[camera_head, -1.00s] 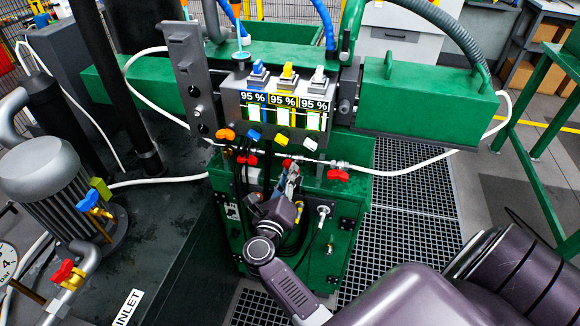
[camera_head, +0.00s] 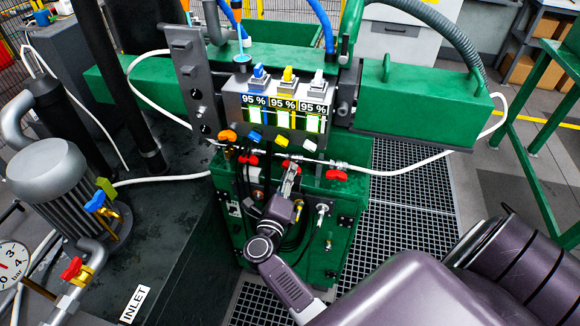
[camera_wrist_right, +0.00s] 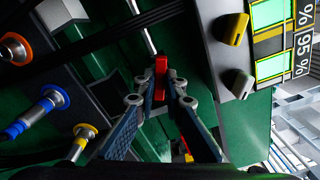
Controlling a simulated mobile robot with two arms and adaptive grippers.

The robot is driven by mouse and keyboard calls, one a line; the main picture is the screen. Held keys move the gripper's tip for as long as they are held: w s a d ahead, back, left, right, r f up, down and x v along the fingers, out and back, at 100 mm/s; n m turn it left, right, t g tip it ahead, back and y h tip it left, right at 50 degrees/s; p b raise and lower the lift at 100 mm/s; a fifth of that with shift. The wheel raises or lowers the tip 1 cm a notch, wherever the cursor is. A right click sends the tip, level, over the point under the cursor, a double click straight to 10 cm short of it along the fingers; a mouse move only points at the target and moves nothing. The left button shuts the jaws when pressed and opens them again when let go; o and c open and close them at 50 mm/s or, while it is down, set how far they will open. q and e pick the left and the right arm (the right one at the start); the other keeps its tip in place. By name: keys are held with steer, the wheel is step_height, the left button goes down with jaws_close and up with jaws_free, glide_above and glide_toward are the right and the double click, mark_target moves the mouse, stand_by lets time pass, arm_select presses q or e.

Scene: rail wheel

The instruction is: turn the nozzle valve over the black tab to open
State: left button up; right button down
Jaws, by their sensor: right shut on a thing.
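Several red valve handles sit in a row on the green box below the display panel. The middle red handle (camera_head: 287,163) is at the tips of my right gripper (camera_head: 290,178). In the right wrist view the gripper (camera_wrist_right: 161,92) is shut on this red handle (camera_wrist_right: 161,72), whose bar stands upright between the two fingers. Another red handle (camera_head: 248,159) is to the left and one (camera_head: 336,175) to the right, both apart from the gripper. I cannot make out a black tab by the held valve. My left gripper is not in view.
Above are the panel (camera_head: 272,112) showing 95 % readings and orange, blue, yellow and white knobs. Black hoses (camera_head: 242,178) hang left of my gripper. A white line (camera_head: 400,173) runs across. Green box (camera_head: 425,108) is at right; a pump (camera_head: 50,180) is at left.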

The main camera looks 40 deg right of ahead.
steer(key=shift+n, duration=0.5)
steer(key=n+p, duration=0.3)
steer(key=n, duration=0.1)
steer(key=shift+p, duration=0.3)
steer(key=c, duration=1.9)
jaws_free()
